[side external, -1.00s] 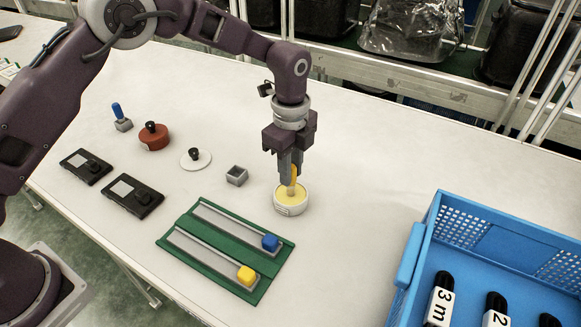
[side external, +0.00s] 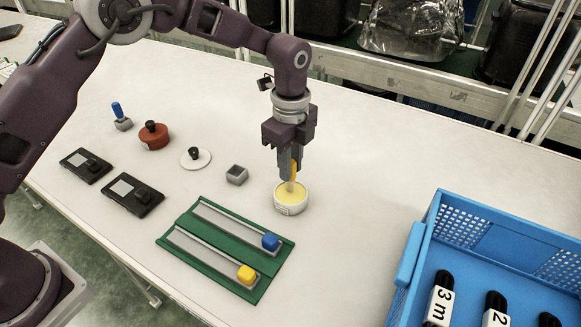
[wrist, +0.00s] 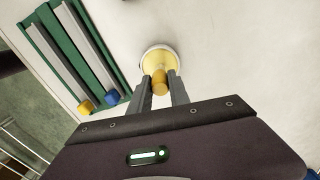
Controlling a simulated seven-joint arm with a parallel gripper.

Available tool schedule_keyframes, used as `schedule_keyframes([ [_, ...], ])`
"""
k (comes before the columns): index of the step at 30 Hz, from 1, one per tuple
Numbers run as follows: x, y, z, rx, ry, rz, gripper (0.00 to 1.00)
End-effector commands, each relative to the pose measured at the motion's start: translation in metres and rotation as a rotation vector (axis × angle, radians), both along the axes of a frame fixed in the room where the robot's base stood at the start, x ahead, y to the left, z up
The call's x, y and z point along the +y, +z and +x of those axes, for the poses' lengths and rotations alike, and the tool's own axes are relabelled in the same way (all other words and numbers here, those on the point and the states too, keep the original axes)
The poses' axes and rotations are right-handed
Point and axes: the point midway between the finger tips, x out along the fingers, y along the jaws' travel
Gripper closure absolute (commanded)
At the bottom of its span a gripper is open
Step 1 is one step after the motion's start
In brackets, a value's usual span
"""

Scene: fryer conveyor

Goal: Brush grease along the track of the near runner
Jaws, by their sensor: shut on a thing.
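My gripper (side external: 291,170) is shut on a yellow-handled brush (side external: 294,172), which also shows in the wrist view (wrist: 159,83). The brush stands nearly upright, its lower end in the yellow grease of a round white tub (side external: 291,208); the tub is seen from above in the wrist view (wrist: 146,57). To its left lies a green board (side external: 206,232) with two parallel grey tracks. A blue block (side external: 270,241) sits at the right end of the far track. A yellow block (side external: 246,275) sits at the right end of the near track (side external: 205,252).
A small grey open holder (side external: 236,175) stands left of the tub. Farther left are a white lid (side external: 195,158), a red-brown pot (side external: 154,136), a blue-handled tool (side external: 120,117) and two black devices (side external: 132,196). A blue crate (side external: 408,256) holds labelled black-topped items at right.

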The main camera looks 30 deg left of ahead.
Motion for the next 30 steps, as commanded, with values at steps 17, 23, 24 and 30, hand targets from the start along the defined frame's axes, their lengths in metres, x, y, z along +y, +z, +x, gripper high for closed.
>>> schedule_keyframes([
  [17,0.0,0.056,0.0,-0.002,0.0,-0.001,1.0],
  [23,0.0,0.058,0.0,-0.001,0.0,-0.001,1.0],
  [24,0.0,0.058,0.0,-0.001,0.0,-0.001,1.0],
  [30,0.0,0.057,0.0,-0.001,0.0,-0.001,1.0],
])
